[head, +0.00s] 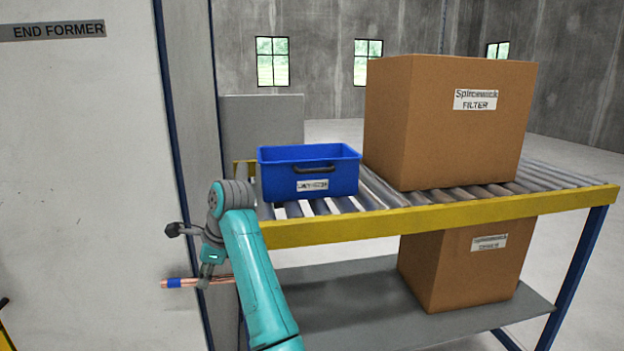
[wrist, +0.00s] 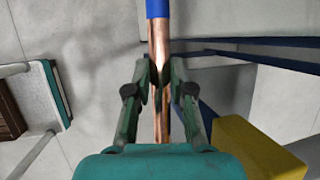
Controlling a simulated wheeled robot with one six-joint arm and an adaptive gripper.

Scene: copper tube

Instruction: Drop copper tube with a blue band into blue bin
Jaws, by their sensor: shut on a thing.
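The copper tube with a blue band (head: 178,283) is held level at the left in the head view, in front of the tall pale panel and left of the roller table. In the wrist view the copper tube (wrist: 157,115) runs up between the fingers, with its blue band (wrist: 158,9) at the top edge. My gripper (head: 207,277) is shut on the bare copper part; the fingers (wrist: 160,72) press it from both sides. The blue bin (head: 310,172) stands upright on the rollers, up and to the right of my gripper. The bin's inside floor is hidden.
A large cardboard box (head: 440,125) stands on the roller table right of the bin. The table's yellow rail (head: 430,216) lies between my gripper and the rollers. Another box (head: 465,268) sits on the lower shelf. The grey panel marked END FORMER (head: 85,180) is at the left.

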